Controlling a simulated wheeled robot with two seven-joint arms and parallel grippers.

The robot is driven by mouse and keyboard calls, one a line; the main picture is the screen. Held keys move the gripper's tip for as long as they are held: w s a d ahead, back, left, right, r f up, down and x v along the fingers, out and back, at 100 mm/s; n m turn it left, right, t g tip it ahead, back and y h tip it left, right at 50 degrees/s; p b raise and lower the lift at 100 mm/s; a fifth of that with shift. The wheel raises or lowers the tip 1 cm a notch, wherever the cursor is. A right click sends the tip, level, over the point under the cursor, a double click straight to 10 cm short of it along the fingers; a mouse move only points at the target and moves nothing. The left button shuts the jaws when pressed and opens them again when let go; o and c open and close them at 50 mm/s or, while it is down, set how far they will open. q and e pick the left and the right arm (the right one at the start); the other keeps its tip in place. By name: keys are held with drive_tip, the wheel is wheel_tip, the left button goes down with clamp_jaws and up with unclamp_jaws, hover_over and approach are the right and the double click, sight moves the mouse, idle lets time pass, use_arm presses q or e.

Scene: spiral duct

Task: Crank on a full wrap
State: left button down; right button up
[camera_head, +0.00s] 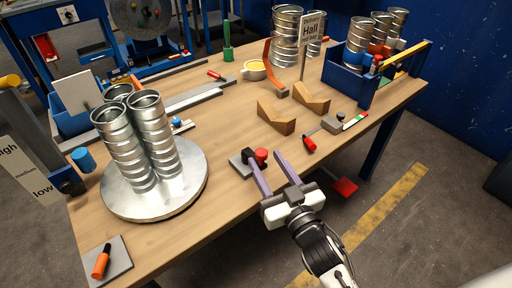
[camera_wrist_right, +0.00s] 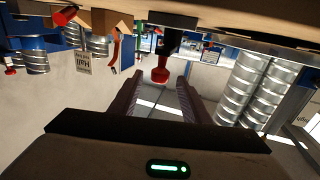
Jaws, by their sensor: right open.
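A red knob (camera_head: 261,155) on a dark base (camera_head: 241,163) stands near the table's front edge. I cannot tell whether it is the crank's handle. My right gripper (camera_head: 265,158) is open, its two purple fingers reaching toward the knob from the front. In the right wrist view, the red knob (camera_wrist_right: 160,75) on its black stem shows between the open fingers (camera_wrist_right: 158,82), apart from both. A round metal turntable (camera_head: 185,185) carries a cluster of shiny spiral ducts (camera_head: 150,130), upright and close together; they also show in the right wrist view (camera_wrist_right: 245,85). My left gripper is not in view.
Two wooden wedge blocks (camera_head: 277,118), a red-handled tool (camera_head: 309,144) and a grey block (camera_head: 332,124) lie right of the knob. A blue crate (camera_head: 350,80) with ducts stands at the back right. An orange-handled tool (camera_head: 101,262) lies front left. A red plate (camera_head: 345,187) sits beyond the front edge.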

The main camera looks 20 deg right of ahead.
sight(259, 150)
drive_tip(key=w, duration=0.7)
drive_tip(key=shift+w+a, duration=0.3)
clamp_jaws()
